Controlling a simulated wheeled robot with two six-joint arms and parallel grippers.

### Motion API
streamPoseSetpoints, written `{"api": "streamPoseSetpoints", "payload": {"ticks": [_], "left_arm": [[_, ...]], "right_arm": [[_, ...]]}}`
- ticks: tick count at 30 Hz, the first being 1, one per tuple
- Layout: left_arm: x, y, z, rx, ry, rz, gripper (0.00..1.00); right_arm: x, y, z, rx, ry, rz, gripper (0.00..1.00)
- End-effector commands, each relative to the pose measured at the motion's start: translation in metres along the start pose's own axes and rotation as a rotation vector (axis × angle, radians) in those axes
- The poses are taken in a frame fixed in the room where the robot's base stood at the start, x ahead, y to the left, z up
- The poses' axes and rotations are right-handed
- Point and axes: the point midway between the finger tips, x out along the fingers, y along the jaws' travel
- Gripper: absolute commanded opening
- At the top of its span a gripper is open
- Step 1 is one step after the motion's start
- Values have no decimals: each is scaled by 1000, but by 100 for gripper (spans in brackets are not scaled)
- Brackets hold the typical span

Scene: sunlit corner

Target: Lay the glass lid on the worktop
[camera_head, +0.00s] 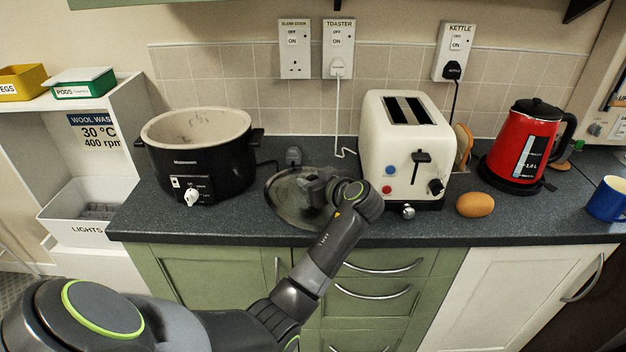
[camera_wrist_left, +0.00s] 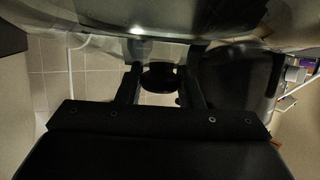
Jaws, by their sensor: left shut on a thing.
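The round glass lid (camera_head: 288,208) lies level between the slow cooker and the toaster, at the surface of the dark worktop (camera_head: 240,225) or just above it; I cannot tell if it touches. My left gripper (camera_head: 314,190) is over the lid's middle, shut on its dark knob. In the left wrist view the knob (camera_wrist_left: 158,78) sits between the two fingers, with the shiny glass at the top. My forearm and wrist hide part of the lid's right side. My right gripper is in neither view.
The open black slow cooker (camera_head: 215,165) stands left of the lid, and the cream toaster (camera_head: 400,145) stands close on the right. An egg (camera_head: 475,204), a red kettle (camera_head: 522,145) and a blue mug (camera_head: 607,199) are further right.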

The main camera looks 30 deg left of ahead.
Motion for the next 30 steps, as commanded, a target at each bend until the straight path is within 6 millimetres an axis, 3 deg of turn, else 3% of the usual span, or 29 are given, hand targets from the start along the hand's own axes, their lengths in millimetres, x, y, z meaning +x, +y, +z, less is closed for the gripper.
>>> {"api": "streamPoseSetpoints", "payload": {"ticks": [6,7,12,23,30], "left_arm": [[0,0,0,-3,3,1,0],[0,0,2,-1,0,1,35],[0,0,1,-1,0,1,55],[-6,1,2,-3,-1,3,55],[-48,2,4,-6,-3,6,55]], "right_arm": [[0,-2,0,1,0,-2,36],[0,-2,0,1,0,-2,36],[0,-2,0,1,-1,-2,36],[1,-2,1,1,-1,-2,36],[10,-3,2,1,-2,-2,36]]}}
